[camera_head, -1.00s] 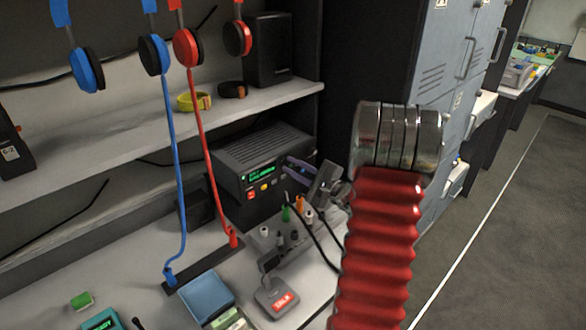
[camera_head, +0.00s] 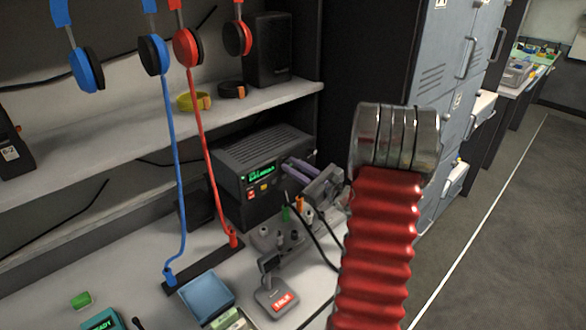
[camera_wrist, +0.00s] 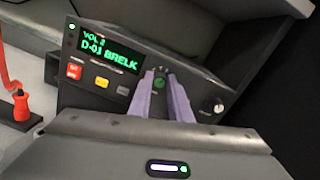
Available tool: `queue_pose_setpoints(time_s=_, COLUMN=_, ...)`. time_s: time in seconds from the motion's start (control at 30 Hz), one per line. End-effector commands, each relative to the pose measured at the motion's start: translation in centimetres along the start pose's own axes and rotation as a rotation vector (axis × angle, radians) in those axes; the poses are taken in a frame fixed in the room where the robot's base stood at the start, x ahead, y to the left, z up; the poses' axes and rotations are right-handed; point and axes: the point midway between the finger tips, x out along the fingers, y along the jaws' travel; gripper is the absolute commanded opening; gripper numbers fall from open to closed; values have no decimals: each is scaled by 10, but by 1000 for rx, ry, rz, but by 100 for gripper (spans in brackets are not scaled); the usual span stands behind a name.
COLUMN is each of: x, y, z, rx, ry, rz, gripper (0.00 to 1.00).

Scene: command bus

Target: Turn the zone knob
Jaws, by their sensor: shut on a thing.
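A dark radio (camera_head: 262,150) stands under the shelf. In the wrist view its front panel has a lit green display (camera_wrist: 109,46) reading "VOL 2" and "D-01 BRELK". My gripper's two purple fingers (camera_wrist: 160,76) reach the panel and are shut on a dark knob with a green face (camera_wrist: 160,82), right of the display. Any zone label is not readable. My gripper also shows in the head view (camera_head: 288,164), in front of the radio's right side. A second knob (camera_wrist: 218,104) with a pale face sits farther right on the panel, apart from the fingers.
Red (camera_wrist: 74,71) and yellow (camera_wrist: 102,83) buttons lie below the display. A microphone labelled TALK (camera_head: 278,298) and a connector panel with plugs and cables (camera_head: 285,233) stand on the desk. Headsets hang above; a red cord (camera_head: 205,150) runs down left of the radio.

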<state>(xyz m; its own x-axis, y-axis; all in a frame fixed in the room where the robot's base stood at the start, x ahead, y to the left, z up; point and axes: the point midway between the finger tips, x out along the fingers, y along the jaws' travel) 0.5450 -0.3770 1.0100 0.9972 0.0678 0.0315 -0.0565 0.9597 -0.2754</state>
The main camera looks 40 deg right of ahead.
Motion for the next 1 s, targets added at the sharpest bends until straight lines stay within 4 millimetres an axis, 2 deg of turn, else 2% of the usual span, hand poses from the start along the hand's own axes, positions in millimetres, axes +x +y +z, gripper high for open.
queue_pose_setpoints(time_s=0.53, x=-1, y=3, z=-4, rx=47, ry=7, rz=2, gripper=0)
queue_pose_setpoints(time_s=0.57, x=-1, y=3, z=-4, rx=47, ry=7, rz=2, gripper=19)
queue_pose_setpoints(time_s=0.6, x=-1, y=3, z=-4, rx=47, ry=7, rz=2, gripper=22)
queue_pose_setpoints(time_s=0.8, x=0, y=2, z=-2, rx=44, ry=3, rz=0, gripper=36)
queue_pose_setpoints(time_s=1.0, x=0, y=1, z=-1, rx=43, ry=2, rz=-1, gripper=36)
